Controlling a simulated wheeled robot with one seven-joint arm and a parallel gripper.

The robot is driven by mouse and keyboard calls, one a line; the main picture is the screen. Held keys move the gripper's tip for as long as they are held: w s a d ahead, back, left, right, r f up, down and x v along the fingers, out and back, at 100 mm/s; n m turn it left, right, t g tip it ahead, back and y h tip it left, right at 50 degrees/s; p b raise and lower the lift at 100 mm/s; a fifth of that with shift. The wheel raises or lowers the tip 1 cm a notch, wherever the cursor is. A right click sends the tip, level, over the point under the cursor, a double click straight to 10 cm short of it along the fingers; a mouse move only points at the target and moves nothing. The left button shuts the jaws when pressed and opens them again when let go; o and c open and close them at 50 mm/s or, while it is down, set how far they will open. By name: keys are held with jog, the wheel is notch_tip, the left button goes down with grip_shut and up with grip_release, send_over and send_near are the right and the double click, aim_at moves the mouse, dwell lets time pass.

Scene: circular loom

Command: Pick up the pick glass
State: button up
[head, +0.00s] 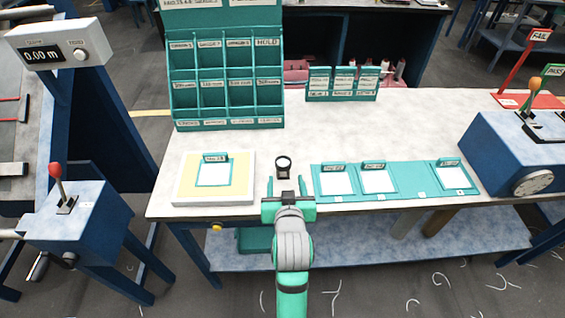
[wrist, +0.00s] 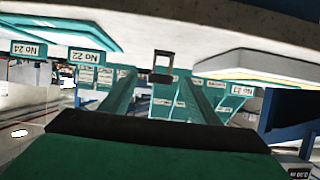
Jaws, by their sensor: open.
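The pick glass (head: 283,163) is a small black stand with a round lens top, upright on the worktable between the yellow-edged pad and the teal mat. My gripper (head: 286,187) is at the table's front edge, just in front of the pick glass. Its fingers are apart with nothing between them. In the wrist view, which appears upside down, the pick glass (wrist: 163,66) shows beyond the fingertips, roughly midway between the two teal fingers. A gap to it seems to remain, though its exact size is hard to tell.
A white pad with a labelled sample (head: 214,172) lies left of the pick glass. A teal mat (head: 318,182) with several white cards lies to the right. A teal pigeonhole rack (head: 225,90) and a small label rack (head: 341,84) stand behind. The table (head: 420,125) is clear at middle right.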

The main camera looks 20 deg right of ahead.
aim_at(283, 172)
jog(key=x, duration=0.3)
jog(key=shift+w+a+f, duration=0.1)
jog(key=shift+x, duration=3)
jog(key=c, duration=1.2)
